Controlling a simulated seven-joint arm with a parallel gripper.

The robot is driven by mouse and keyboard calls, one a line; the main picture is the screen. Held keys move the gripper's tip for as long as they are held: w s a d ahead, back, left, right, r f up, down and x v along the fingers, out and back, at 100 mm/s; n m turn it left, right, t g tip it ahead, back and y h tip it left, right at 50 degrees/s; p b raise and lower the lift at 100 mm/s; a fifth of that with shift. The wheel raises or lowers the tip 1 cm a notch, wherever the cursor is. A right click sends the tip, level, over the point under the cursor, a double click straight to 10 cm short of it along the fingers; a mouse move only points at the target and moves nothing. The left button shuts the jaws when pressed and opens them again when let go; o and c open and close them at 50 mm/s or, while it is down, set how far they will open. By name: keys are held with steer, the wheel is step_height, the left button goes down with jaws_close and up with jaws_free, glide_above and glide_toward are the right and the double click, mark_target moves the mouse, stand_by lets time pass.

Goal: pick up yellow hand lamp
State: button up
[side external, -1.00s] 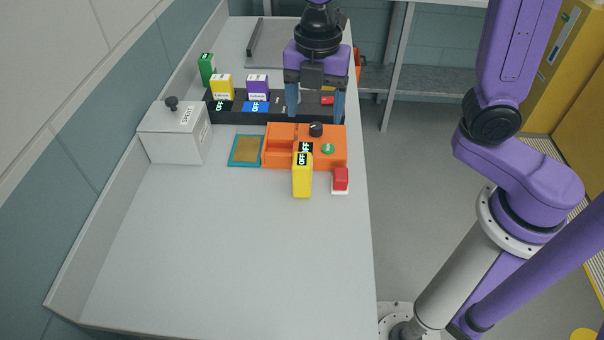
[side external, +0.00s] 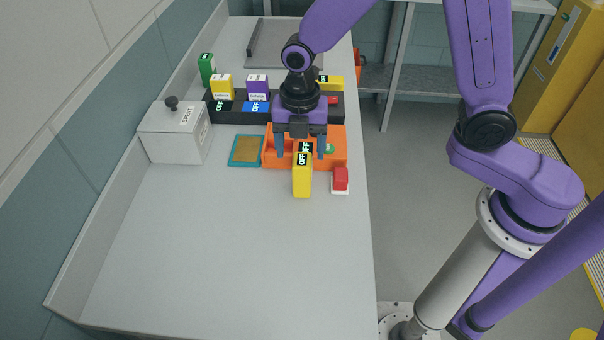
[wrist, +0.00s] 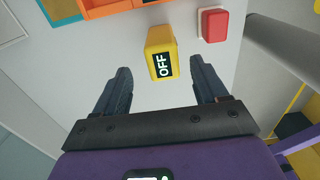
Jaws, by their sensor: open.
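A yellow hand lamp (side external: 302,180) with a black OFF label stands on the grey bench in front of the orange box. In the wrist view, the yellow lamp (wrist: 157,38) lies just beyond my fingertips, centred between them across the picture. My gripper (side external: 301,156) is open and empty, pointing down over the orange box just behind the lamp. Its two dark fingers (wrist: 161,72) are apart and do not touch the lamp. Another yellow block (side external: 222,84) stands on the black rack, and a further yellow piece (side external: 333,83) shows behind my wrist.
The orange box (side external: 283,161) is partly hidden by my gripper. A red block on a white base (side external: 340,180) stands close to the lamp's right. A teal-edged tray (side external: 246,150) and a white box (side external: 174,134) are to the left. The front of the bench is clear.

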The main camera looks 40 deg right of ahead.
mark_target(302, 159)
steer(key=shift+s+d+f, duration=0.1)
steer(key=shift+f, duration=1.6)
steer(key=shift+s+f, duration=0.1)
steer(key=shift+f, duration=1.6)
steer(key=c, duration=1.2)
